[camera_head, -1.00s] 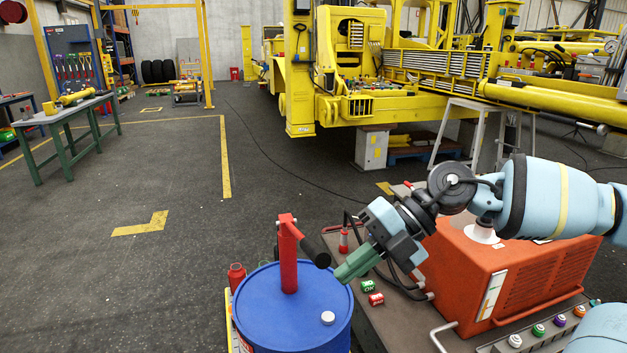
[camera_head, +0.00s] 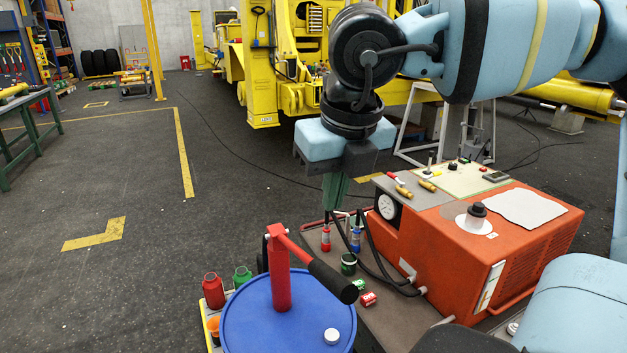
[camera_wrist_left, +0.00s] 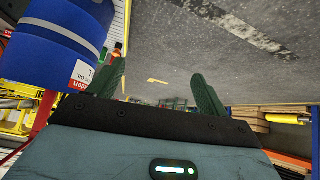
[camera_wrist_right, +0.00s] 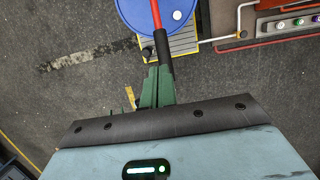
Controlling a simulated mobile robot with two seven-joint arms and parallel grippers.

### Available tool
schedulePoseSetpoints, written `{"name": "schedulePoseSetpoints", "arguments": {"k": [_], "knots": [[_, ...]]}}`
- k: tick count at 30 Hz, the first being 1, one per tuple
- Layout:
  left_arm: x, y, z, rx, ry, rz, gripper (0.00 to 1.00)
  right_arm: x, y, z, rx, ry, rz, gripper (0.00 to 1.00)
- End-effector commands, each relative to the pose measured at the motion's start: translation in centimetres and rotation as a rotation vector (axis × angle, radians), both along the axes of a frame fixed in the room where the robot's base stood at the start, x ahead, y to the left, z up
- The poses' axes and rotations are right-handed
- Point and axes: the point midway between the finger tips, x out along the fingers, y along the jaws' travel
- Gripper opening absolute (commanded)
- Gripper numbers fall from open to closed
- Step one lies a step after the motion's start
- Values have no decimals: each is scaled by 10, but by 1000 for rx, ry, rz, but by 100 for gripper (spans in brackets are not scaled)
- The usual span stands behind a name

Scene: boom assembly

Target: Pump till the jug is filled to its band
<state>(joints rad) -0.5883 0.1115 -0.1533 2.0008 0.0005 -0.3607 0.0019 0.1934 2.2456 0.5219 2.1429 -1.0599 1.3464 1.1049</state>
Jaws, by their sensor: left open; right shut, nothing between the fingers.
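A red hand pump (camera_head: 281,285) stands on top of a blue drum (camera_head: 250,318). Its lever slopes down to the right and ends in a black grip (camera_head: 333,282). My right gripper (camera_head: 335,208) is shut and empty, pointing down, behind the grip in the head view. In the right wrist view its fingers (camera_wrist_right: 156,70) appear beside or over the end of the black grip (camera_wrist_right: 163,48); contact cannot be told. My left gripper (camera_wrist_left: 157,78) is open and empty, with the drum (camera_wrist_left: 48,50) beyond its left finger. I cannot make out the jug or its band.
Red (camera_head: 213,291) and green (camera_head: 242,276) containers stand left of the drum. An orange machine (camera_head: 480,255) sits on a bench at right, with hoses and small red and green items (camera_head: 369,299) in front. Open floor (camera_head: 130,180) lies to the left.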

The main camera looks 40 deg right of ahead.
Motion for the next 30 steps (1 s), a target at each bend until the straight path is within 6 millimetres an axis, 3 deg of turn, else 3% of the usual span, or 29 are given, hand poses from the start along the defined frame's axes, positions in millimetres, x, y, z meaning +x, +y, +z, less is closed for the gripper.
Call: {"name": "schedulePoseSetpoints", "arguments": {"k": [6, 12, 21, 30], "knots": [[-17, 1, -10, 3, 38, -1, 78, 0, 0, -5, -1, 2, 1, 0], [-30, 1, -22, 4, 69, -2, 78, 0, 0, -33, 1, 9, 2, 0], [-24, 0, -26, 2, 62, -2, 78, 0, 0, -68, 0, 5, 1, 0], [-19, -1, -24, 1, 51, -2, 78, 0, 0, -70, 1, 1, 0, 0]]}}
